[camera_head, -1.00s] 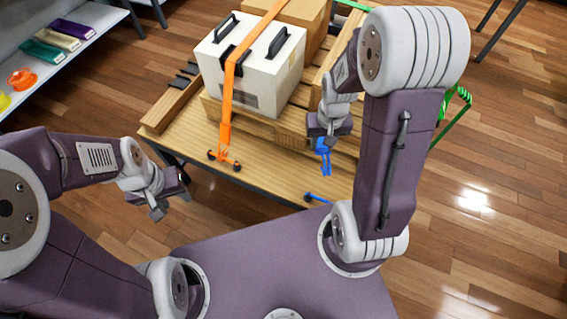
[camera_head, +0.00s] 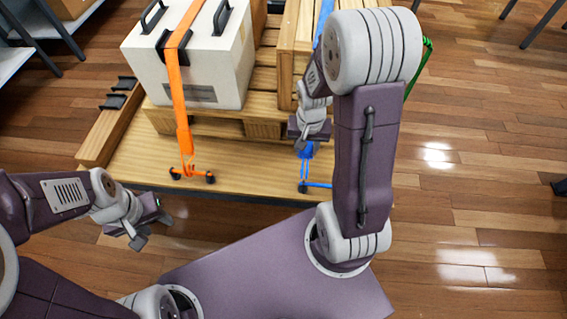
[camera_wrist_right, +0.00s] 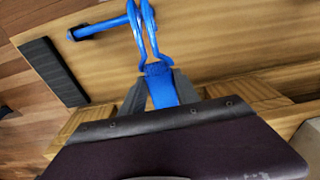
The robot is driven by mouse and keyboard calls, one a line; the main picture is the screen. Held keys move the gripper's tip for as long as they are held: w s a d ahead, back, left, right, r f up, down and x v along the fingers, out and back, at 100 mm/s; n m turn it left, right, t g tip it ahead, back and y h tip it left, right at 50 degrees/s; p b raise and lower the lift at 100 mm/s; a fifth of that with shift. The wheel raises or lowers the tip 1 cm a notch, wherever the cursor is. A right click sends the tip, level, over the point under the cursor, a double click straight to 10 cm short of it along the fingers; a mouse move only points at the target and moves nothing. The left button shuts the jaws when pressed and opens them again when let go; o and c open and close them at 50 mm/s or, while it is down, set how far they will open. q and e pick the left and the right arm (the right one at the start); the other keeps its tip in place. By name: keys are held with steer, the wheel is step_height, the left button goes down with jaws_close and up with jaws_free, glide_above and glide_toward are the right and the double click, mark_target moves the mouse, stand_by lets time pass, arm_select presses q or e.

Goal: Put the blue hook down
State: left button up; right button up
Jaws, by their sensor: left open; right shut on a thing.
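My right gripper (camera_head: 306,141) is shut on the blue hook (camera_head: 307,152), above the front edge of the wooden table. In the right wrist view the two-pronged blue hook (camera_wrist_right: 146,38) points up, away from the fingers, with blue strap (camera_wrist_right: 162,88) between them. Its prongs overlap the end of a blue bar (camera_wrist_right: 103,27) at the table edge; I cannot tell whether they touch. That blue bar (camera_head: 318,185) also shows in the head view. My left gripper (camera_head: 150,228) is open and empty, in front of the table's left part.
A white box (camera_head: 195,65) with black handles stands on a wooden pallet (camera_head: 225,122) on the table. An orange strap (camera_head: 177,90) crosses it to an orange hook near the front edge. A green strap (camera_head: 425,60) hangs at the right.

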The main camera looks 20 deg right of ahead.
mark_target(290, 164)
steer(key=w+a+f, duration=0.1)
steer(key=w+a+f+b, duration=0.1)
steer(key=a, duration=0.1)
steer(key=shift+a+f, duration=0.2)
steer(key=shift+f, duration=0.15)
steer(key=shift+w+a+f, duration=0.1)
steer(key=shift+w+a, duration=0.1)
steer(key=shift+a, duration=0.25)
steer(key=shift+f+b, duration=1.5)
steer(key=shift+f, duration=1.1)
steer(key=o, duration=0.8)
arm_select(q)
step_height(290, 164, down, 5)
steer(key=shift+r, duration=0.1)
arm_select(e)
steer(key=shift+r, duration=0.1)
steer(key=shift+r+p, duration=0.35)
steer(key=shift+r, duration=0.05)
step_height(290, 164, up, 12)
steer(key=s+p, duration=0.1)
steer(key=p, duration=0.4)
arm_select(q)
step_height(290, 164, up, 6)
steer(key=shift+f, duration=0.1)
arm_select(e)
steer(key=s+a+n, duration=0.4)
steer(key=s+n, duration=0.2)
steer(key=s, duration=0.1)
steer(key=shift+s+a+y, duration=0.25)
steer(key=shift+a+y, duration=0.15)
